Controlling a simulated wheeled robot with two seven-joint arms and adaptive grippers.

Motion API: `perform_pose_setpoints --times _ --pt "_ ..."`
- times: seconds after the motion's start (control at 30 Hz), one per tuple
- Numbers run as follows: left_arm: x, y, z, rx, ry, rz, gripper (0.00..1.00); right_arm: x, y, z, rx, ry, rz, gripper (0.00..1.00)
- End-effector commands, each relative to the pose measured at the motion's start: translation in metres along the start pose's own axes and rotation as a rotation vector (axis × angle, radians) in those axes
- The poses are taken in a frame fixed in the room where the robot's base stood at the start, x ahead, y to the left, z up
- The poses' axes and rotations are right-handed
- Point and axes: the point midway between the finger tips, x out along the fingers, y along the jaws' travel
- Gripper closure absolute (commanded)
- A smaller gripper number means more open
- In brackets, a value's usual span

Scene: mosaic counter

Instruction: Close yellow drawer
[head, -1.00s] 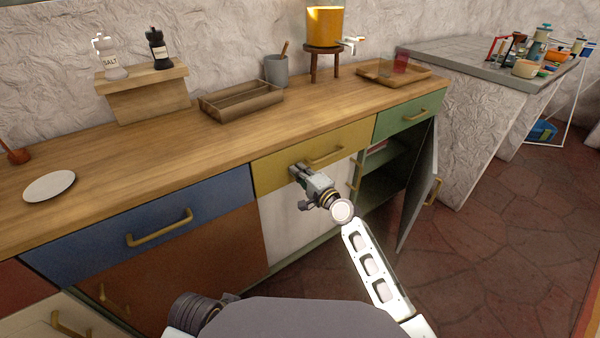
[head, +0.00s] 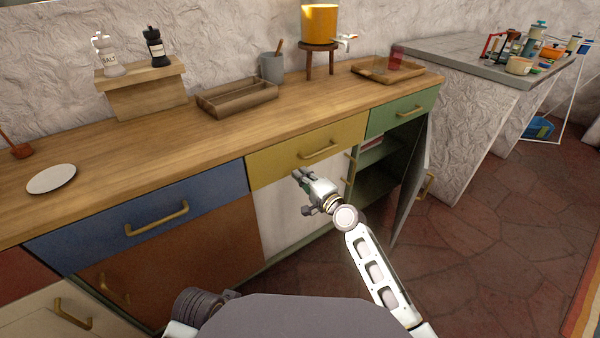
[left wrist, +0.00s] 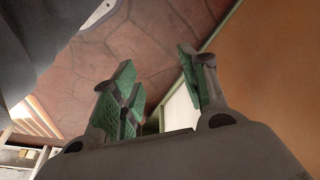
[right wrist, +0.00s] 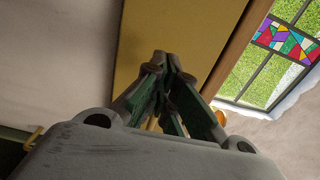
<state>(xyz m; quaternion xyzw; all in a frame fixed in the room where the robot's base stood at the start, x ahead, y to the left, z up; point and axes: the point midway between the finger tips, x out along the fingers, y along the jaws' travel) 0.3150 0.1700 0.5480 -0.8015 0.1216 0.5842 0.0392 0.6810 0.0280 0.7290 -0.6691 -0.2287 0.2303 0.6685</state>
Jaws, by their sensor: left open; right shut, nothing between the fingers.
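The yellow drawer (head: 275,163) is under the wooden counter, between a blue drawer and a green drawer. Its front looks in line with its neighbours, with no visible gap in the head view. Its brass handle (head: 319,150) is in full view there. My right gripper (head: 298,176) is shut and empty at the lower left part of the yellow front. In the right wrist view its fingertips (right wrist: 169,64) point at the yellow front (right wrist: 205,28); contact cannot be told. My left gripper (left wrist: 155,66) is open and empty, low beside an orange-brown panel (left wrist: 270,60).
The green cabinet's door (head: 413,190) stands open below the green drawer (head: 402,113), to the right of my right arm. The blue drawer (head: 140,218) is at the left. A wooden tray (head: 237,103) and a yellow pot (head: 320,24) on a stool stand on the counter.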

Motion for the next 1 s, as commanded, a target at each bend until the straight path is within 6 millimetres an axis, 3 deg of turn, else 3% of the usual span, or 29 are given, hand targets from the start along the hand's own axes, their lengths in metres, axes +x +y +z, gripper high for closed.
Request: perform_pose_setpoints --times 0.7,1.0 --pt "0.014 -0.002 0.007 -0.003 -0.034 -0.004 0.56 -0.071 0.000 -0.001 -0.001 0.001 0.001 1.00" --pt "0.018 -0.002 0.008 -0.003 -0.039 -0.006 0.56 -0.083 0.000 0.000 0.000 0.000 0.000 1.00"
